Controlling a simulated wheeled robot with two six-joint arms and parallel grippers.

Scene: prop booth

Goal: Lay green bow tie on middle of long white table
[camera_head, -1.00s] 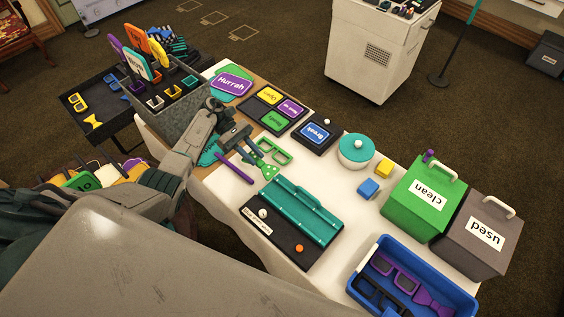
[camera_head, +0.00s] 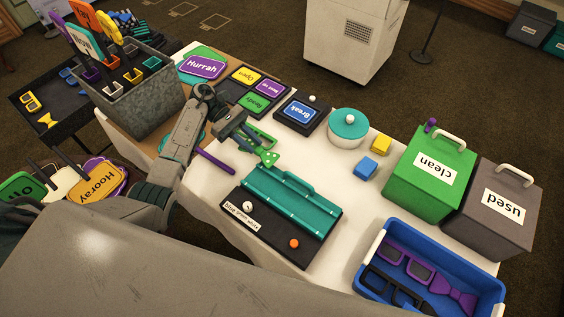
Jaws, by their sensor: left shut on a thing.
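The green bow tie (camera_head: 269,159) is in my left gripper (camera_head: 255,147), which is shut on one end of it. The bow tie is over the long white table (camera_head: 215,181), just behind the teal case. I cannot tell whether it touches the cloth. The gripper hides part of the bow tie. My right gripper is not in view.
A teal case (camera_head: 290,200) on a dark board stands in front. A blue tray (camera_head: 420,238) and green bin (camera_head: 425,175) are at right.

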